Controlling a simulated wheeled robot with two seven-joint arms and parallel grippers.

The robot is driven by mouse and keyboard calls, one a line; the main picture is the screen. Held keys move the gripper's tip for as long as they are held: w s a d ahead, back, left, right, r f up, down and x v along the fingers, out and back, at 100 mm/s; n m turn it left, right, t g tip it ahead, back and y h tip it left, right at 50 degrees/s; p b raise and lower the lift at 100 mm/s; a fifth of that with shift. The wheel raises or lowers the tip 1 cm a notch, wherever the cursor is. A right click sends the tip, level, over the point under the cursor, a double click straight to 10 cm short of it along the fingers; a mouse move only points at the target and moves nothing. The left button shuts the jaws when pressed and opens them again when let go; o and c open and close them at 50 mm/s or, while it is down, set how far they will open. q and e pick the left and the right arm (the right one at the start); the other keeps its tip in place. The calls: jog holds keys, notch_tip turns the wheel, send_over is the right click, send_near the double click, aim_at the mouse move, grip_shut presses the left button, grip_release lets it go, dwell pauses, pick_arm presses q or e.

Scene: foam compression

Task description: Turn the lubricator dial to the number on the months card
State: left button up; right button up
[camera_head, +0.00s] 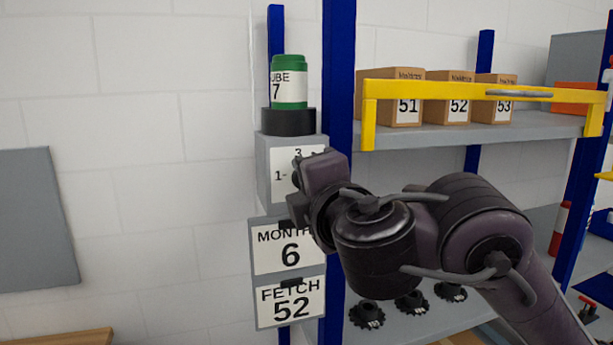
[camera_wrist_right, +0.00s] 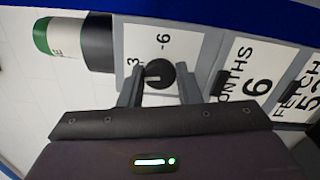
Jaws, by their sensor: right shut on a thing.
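The lubricator is a green and white canister (camera_head: 289,88) on a black collar (camera_head: 288,122) above a grey box with a white dial plate (camera_head: 283,160). The wrist view shows its round black dial (camera_wrist_right: 162,74) with 3 and 6 printed around it. A pale mark on the dial seems to point towards the 3, but is small. The months card (camera_head: 289,249) reads 6. My right gripper (camera_wrist_right: 160,80) is shut on the dial, one finger each side; in the head view my wrist hides the dial. My left gripper is out of view.
A fetch card (camera_head: 290,303) reading 52 hangs below. A blue post (camera_head: 338,80) stands close right of the lubricator. The shelf holds boxes marked 51, 52 and 53 (camera_head: 497,98) behind a yellow rail (camera_head: 450,88).

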jog(key=shift+f+m+b, duration=0.1)
jog(key=shift+m+b, duration=1.85)
jog(key=shift+m, duration=8.25)
jog(key=o, duration=1)
jog(key=shift+c, duration=0.2)
